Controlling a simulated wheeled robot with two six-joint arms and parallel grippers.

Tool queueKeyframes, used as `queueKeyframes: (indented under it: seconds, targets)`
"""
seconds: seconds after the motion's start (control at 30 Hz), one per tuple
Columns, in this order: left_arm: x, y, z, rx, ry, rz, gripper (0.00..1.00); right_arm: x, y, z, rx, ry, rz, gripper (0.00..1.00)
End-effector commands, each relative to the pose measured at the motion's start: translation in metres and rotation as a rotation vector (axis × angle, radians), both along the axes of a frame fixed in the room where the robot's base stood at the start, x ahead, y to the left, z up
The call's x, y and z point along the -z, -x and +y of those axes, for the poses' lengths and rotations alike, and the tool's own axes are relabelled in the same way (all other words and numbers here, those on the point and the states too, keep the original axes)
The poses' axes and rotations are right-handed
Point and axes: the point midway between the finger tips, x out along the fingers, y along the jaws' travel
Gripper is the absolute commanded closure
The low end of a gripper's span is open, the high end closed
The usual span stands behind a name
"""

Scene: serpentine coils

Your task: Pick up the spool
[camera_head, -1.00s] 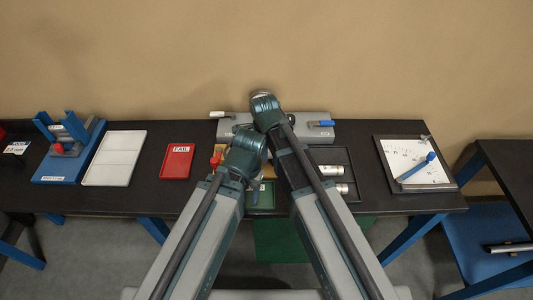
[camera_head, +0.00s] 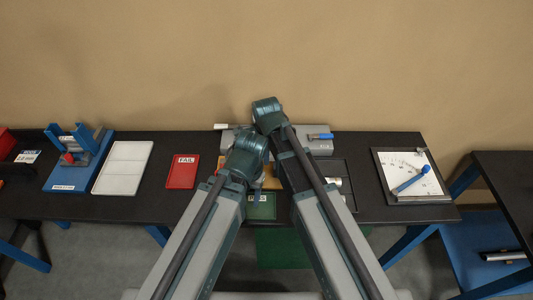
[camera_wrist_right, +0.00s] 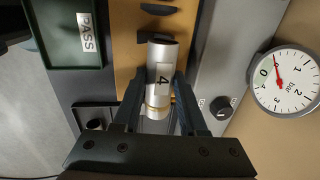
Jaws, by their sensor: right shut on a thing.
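The spool (camera_wrist_right: 162,55) is a silver cylinder with a white label marked 4, seen in the right wrist view. It lies lengthwise between the two fingers of my right gripper (camera_wrist_right: 160,100), which is shut on it. A tan-orange plate (camera_wrist_right: 128,20) with dark slots is behind the spool; I cannot tell whether they touch. In the head view my arms cover the working spot, and the fingers of both grippers are hidden.
A green PASS tray (camera_wrist_right: 75,58) and a grey box with a round gauge (camera_wrist_right: 288,80) flank the plate. On the black table are a red FAIL tray (camera_head: 182,172), a white tray (camera_head: 122,168), a blue fixture (camera_head: 70,178) and a drawing board (camera_head: 410,175). A silver cylinder (camera_head: 333,182) lies in a dark tray.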

Motion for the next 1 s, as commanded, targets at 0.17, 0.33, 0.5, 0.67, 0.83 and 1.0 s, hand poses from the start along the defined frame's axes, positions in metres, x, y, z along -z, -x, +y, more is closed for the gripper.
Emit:
queueKeyframes:
  seconds: [0.17,0.33,0.5,0.67,0.83,1.0]
  targets:
    - [-0.036,0.0,0.0,-0.006,0.001,0.0,0.39,-0.036,0.0,0.0,0.0,0.0,0.0,1.0]
    - [-0.068,0.0,0.0,-0.009,0.001,0.001,0.39,-0.068,0.0,0.0,0.0,0.0,0.0,1.0]
    - [-0.101,0.0,0.0,-0.006,0.001,0.002,0.39,-0.101,0.0,0.0,0.0,0.0,0.0,1.0]
    - [-0.12,0.001,0.0,-0.008,0.001,0.003,0.39,-0.12,0.0,0.0,0.0,0.0,0.0,1.0]
    - [-0.127,0.001,0.0,-0.01,0.001,0.004,0.39,-0.127,0.0,0.0,0.0,0.0,0.0,1.0]
    - [-0.126,0.001,0.0,-0.01,0.001,0.004,0.39,-0.126,0.0,0.0,0.0,0.0,0.0,1.0]
